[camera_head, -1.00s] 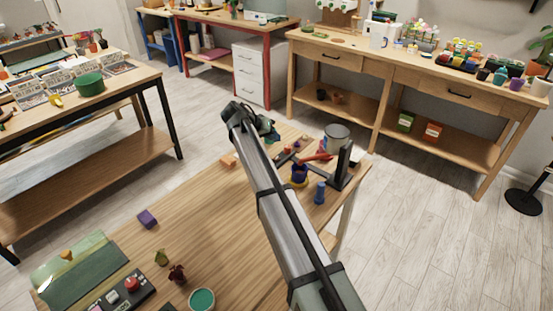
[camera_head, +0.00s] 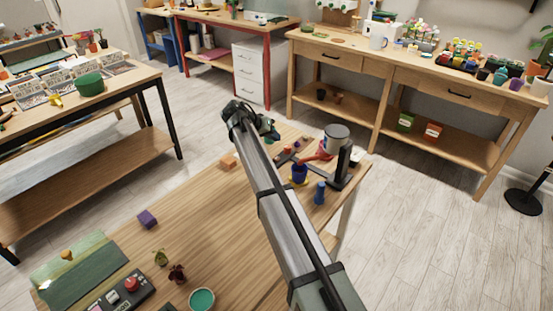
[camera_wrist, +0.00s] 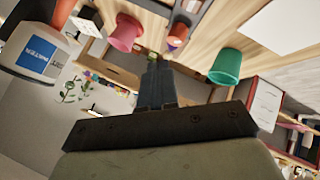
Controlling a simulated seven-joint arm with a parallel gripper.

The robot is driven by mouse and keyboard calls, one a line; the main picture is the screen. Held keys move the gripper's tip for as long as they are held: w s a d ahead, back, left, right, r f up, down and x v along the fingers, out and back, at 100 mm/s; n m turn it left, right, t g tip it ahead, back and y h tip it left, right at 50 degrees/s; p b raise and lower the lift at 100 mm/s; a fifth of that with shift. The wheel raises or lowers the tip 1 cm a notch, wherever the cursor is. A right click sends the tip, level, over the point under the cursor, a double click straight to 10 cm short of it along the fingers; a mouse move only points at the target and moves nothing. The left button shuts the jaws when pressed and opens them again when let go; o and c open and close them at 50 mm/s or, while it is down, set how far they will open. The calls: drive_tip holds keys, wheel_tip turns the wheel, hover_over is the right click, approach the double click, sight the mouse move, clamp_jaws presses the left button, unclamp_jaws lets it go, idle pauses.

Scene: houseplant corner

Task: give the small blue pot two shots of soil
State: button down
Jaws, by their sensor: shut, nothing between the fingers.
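The small blue pot (camera_head: 299,174) stands near the far right edge of the wooden table, on something yellow. Right behind it is a device with a grey can (camera_head: 338,138), a red part (camera_head: 317,153) and a black upright (camera_head: 343,166). Whether soil is in the pot is too small to tell. My gripper (camera_wrist: 158,68) is shut and empty in the wrist view. In the head view my arm hides most of it, at the table's far end, left of the blue pot.
A blue peg-like object (camera_head: 320,192) stands in front of the pot. The wrist view shows a green pot (camera_wrist: 226,66), a pink pot (camera_wrist: 125,33) and a container with a blue label (camera_wrist: 35,55).

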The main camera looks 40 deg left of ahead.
sight(274, 159)
drive_tip(key=shift+f, duration=3.15)
drive_tip(key=shift+f, duration=0.15)
drive_tip(key=shift+f, duration=0.3)
drive_tip(key=shift+f, duration=0.5)
idle(0.6)
drive_tip(key=shift+r, duration=0.95)
drive_tip(key=shift+r, duration=2.5)
